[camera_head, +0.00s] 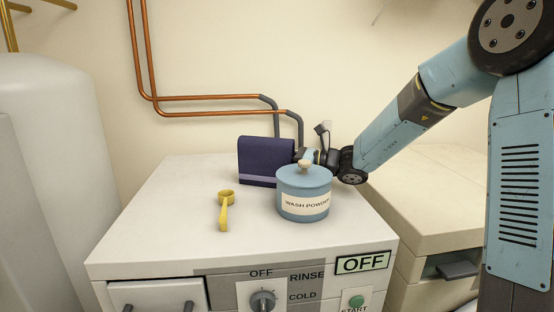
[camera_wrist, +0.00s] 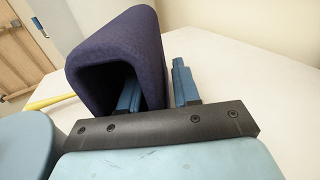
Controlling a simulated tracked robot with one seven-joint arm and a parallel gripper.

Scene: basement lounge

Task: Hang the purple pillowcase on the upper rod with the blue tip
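The purple pillowcase (camera_head: 262,160) stands as a stiff, hollow fold on top of the white washing machine (camera_head: 180,200), behind the wash powder tin. In the wrist view the pillowcase (camera_wrist: 112,48) shows its open end toward me. My gripper (camera_wrist: 156,82) is at its right side, with one finger inside the hollow and the other outside, the right wall between them. A gap shows beside the outer finger, so the gripper looks open. In the head view my gripper (camera_head: 312,156) is partly hidden by the tin. No rod with a blue tip is clearly visible.
The blue wash powder tin (camera_head: 304,195) stands close in front of my gripper. A yellow scoop (camera_head: 225,208) lies to its left. Copper pipes (camera_head: 205,98) run along the wall behind. Brass-coloured rods (camera_head: 22,8) show at the top left. The machine's left top is clear.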

